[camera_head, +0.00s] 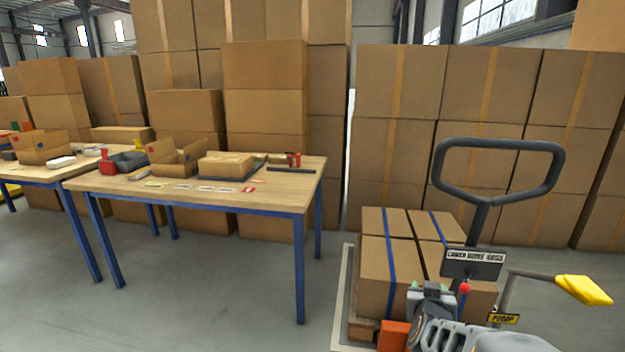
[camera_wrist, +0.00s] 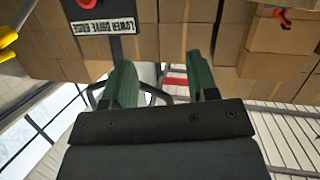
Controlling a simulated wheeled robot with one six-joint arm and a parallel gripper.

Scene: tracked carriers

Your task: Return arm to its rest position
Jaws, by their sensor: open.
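My gripper (camera_wrist: 163,82) shows in the wrist view with its two green fingers apart and nothing between them. My arm (camera_head: 480,338) reaches in at the bottom right of the head view, in front of a pallet jack. The jack has a dark loop handle (camera_head: 497,143) and a lettered plate (camera_head: 474,257). The plate also shows in the wrist view (camera_wrist: 87,26), at the upper left, apart from the fingers. A yellow-ended pump lever (camera_head: 585,290) sticks out to the right. In the wrist view, the fingers point towards stacked cartons (camera_wrist: 160,35) and touch none that I can see.
Strapped cartons (camera_head: 378,265) stand on a pallet beside my arm. A wooden table (camera_head: 290,200) with blue legs carries open boxes, a grey tray and small items; another table (camera_head: 30,174) stands left. Tall carton stacks (camera_head: 480,95) close the back. The floor (camera_head: 215,290) at front left is clear.

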